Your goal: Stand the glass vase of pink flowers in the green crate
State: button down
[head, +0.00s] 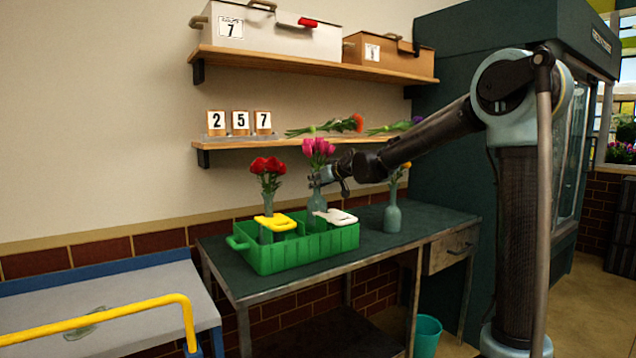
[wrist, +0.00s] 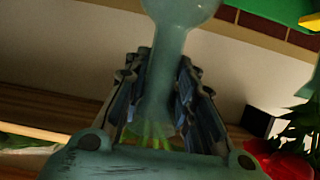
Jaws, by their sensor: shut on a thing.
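The glass vase of pink flowers (head: 317,203) is upright at the right part of the green crate (head: 305,252) in the head view. Its pink blooms (head: 318,150) stand above my gripper (head: 319,180). My gripper is shut on the vase's neck, which shows between the two fingers (wrist: 155,95) in the wrist view. The vase's round body (wrist: 182,8) is at the top edge there. The lowest part of the vase is not clear behind the crate's front wall, so I cannot tell whether it rests on the crate's floor.
A vase of red flowers (head: 268,180) stands in the crate's left part, by a yellow piece (head: 276,222). A white piece (head: 336,216) is at the right. Another vase (head: 392,217) with orange flowers stands on the table (head: 428,225). Shelves (head: 300,142) hang behind.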

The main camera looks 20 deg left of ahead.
aim_at(319, 196)
jog(key=shift+f, duration=3)
jog(key=c, duration=1.2)
grip_release()
jog(key=shift+o, duration=0.2)
